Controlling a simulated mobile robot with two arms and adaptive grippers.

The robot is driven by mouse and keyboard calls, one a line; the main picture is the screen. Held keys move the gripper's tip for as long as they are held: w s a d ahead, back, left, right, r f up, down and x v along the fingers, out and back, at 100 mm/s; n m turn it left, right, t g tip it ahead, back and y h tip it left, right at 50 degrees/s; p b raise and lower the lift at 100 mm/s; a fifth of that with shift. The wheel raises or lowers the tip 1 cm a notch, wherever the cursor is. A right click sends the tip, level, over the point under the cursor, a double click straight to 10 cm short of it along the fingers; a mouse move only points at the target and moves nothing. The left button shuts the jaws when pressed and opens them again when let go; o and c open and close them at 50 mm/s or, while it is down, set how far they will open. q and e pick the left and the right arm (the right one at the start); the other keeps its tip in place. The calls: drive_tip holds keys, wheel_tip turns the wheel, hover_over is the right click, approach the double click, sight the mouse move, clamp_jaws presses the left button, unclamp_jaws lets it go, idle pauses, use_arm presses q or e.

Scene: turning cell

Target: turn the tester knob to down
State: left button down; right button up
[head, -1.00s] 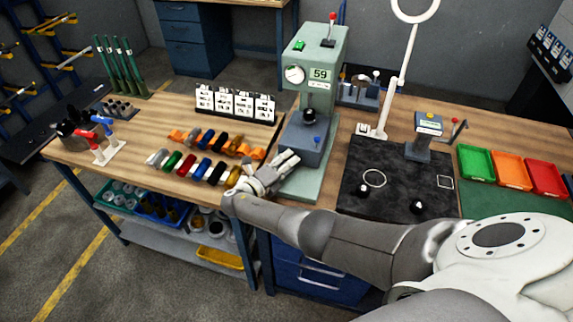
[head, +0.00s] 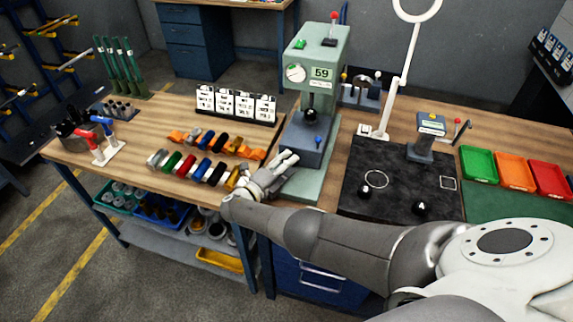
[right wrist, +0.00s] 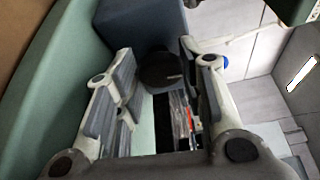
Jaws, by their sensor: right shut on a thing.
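The tester (head: 316,60) is a green upright machine with a display reading 59, a round white dial and a blue-grey lower block (head: 302,140). My right gripper (head: 288,158) is at the left front side of that block. In the right wrist view a dark round knob (right wrist: 162,72) sits between the fingertips of my right gripper (right wrist: 160,85), which is shut on it. The gripper hides the knob in the head view, and its pointer or marking is not readable. My left gripper is not in view.
Several coloured rollers (head: 200,168) lie left of the gripper, in front of white number cards (head: 235,105). A black mat (head: 395,185) with black balls lies to the right. Green, orange and red trays (head: 514,170) stand farther right.

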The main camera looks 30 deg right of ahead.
drive_tip(key=o, duration=0.7)
drive_tip(key=shift+w, duration=0.1)
drive_tip(key=shift+o, duration=0.2)
drive_tip(key=v, duration=1.2)
